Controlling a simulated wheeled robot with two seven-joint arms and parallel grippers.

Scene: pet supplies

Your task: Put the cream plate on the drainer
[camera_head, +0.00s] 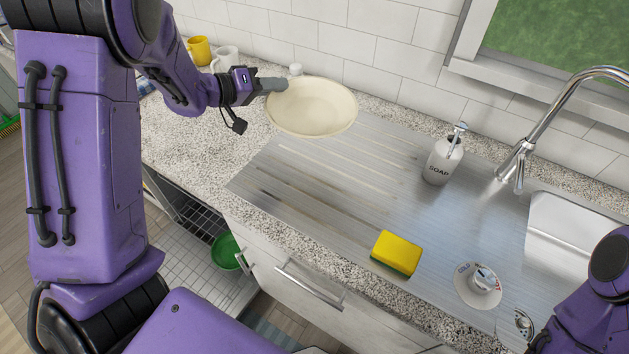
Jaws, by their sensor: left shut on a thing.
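The cream plate (318,108) is round and shallow, tilted slightly, at the top middle of the head view. My left gripper (275,86) is shut on its left rim. The plate appears held above the back left part of the drainer (330,185), the ridged steel draining surface left of the sink. I cannot tell whether the plate touches anything below it. My right arm shows at the lower right corner, but its gripper is out of the frame.
A soap bottle (443,160) stands at the back of the steel surface. A yellow and green sponge (397,252) and a cold tap knob (478,284) are near the front. A tall faucet (545,125) and sink (575,235) are right. The drainer's middle is clear.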

